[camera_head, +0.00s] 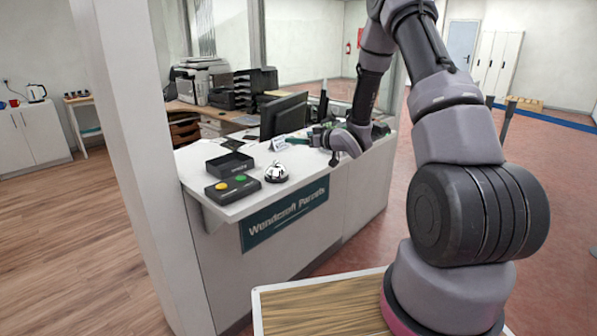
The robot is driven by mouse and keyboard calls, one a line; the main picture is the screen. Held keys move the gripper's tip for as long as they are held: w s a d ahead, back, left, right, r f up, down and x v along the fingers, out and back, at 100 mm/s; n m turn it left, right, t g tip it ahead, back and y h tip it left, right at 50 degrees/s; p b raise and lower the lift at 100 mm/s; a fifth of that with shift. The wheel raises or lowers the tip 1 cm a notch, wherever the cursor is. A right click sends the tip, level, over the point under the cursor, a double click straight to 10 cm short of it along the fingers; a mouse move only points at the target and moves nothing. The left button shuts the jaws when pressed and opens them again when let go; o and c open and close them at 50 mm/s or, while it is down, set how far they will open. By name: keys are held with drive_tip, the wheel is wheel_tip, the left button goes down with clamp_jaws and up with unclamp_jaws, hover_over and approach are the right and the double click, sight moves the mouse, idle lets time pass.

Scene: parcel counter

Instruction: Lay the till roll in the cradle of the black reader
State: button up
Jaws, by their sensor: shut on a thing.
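My gripper (322,138) is small in the head view, low over the far part of the white counter, beside the dark monitor. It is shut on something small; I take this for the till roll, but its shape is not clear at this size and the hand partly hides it. A black open-topped box (229,166) with pale lettering stands on the near left of the counter. In front of it lies a flat black box (233,188) with a yellow and a green button. I cannot tell for sure which black thing is the reader; no cradle shows clearly.
A silver bell (276,172) stands right of the black boxes, and a small white sign (279,144) behind it. The monitor (284,115) stands behind the counter (300,178). A white pillar (127,150) rises at the counter's left end. Bare counter lies between bell and gripper.

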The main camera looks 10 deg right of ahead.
sight(298, 170)
drive_tip(key=shift+f, duration=4.8)
drive_tip(key=shift+f, duration=0.2)
drive_tip(key=o, duration=1.3)
drive_tip(key=shift+o, duration=0.2)
